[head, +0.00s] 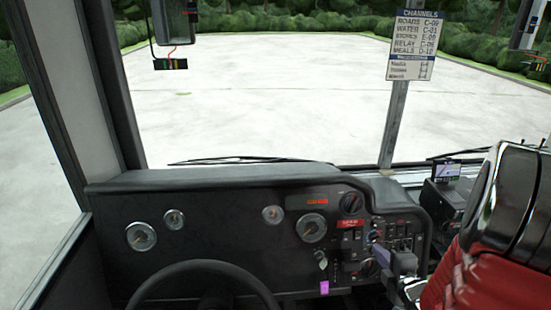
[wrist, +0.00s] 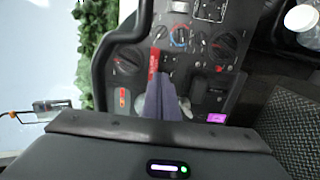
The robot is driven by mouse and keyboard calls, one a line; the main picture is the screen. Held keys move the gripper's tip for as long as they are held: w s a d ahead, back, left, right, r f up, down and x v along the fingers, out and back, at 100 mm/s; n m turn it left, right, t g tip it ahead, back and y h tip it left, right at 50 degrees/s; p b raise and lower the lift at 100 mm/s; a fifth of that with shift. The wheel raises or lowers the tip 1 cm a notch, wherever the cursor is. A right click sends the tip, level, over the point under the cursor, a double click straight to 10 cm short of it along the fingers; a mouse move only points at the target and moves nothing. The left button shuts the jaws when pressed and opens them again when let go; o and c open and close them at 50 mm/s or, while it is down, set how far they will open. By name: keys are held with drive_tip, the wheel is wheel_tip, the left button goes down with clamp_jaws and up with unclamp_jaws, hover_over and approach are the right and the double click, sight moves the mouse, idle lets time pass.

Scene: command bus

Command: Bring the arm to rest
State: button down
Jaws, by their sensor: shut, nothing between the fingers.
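My gripper (head: 403,262) shows at the lower right of the head view, in front of the switch panel of the dashboard (head: 200,215). In the wrist view its grey-purple fingers (wrist: 163,98) are together with nothing between them, and they point at the panel of knobs and switches. I cannot tell whether the fingertips touch the panel. The red and black arm at the right edge of the head view is mine. It hides part of the dashboard's right side.
The steering wheel (head: 205,268) is at the bottom of the head view. A purple tag (head: 324,287) is low on the dash. A channels sign (head: 414,45) hangs on the windscreen post. A small screen device (head: 447,172) stands at right. A white lid (wrist: 301,18) shows in the wrist view.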

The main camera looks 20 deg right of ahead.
drive_tip(key=s+d+f+m+g+h, duration=0.2)
drive_tip(key=s+d+f+m+g, duration=0.2)
drive_tip(key=s+f+m+g, duration=0.3)
drive_tip(key=s+a+r+m+g, duration=0.1)
drive_tip(key=s+a+m+g, duration=0.2)
drive_tip(key=s+m, duration=0.3)
drive_tip(key=a+r+m+y, duration=0.1)
drive_tip(key=a+r, duration=0.6)
drive_tip(key=a, duration=0.3)
drive_tip(key=a+r+t+y, duration=0.1)
drive_tip(key=a+r+y, duration=0.1)
drive_tip(key=a+r, duration=0.5)
drive_tip(key=a+r+m+y, duration=0.1)
drive_tip(key=a+r, duration=0.6)
drive_tip(key=a, duration=0.6)
drive_tip(key=shift+s+r+m+t+y, duration=0.3)
drive_tip(key=shift+s+t, duration=0.1)
drive_tip(key=shift+s, duration=0.05)
drive_tip(key=shift+a, duration=0.1)
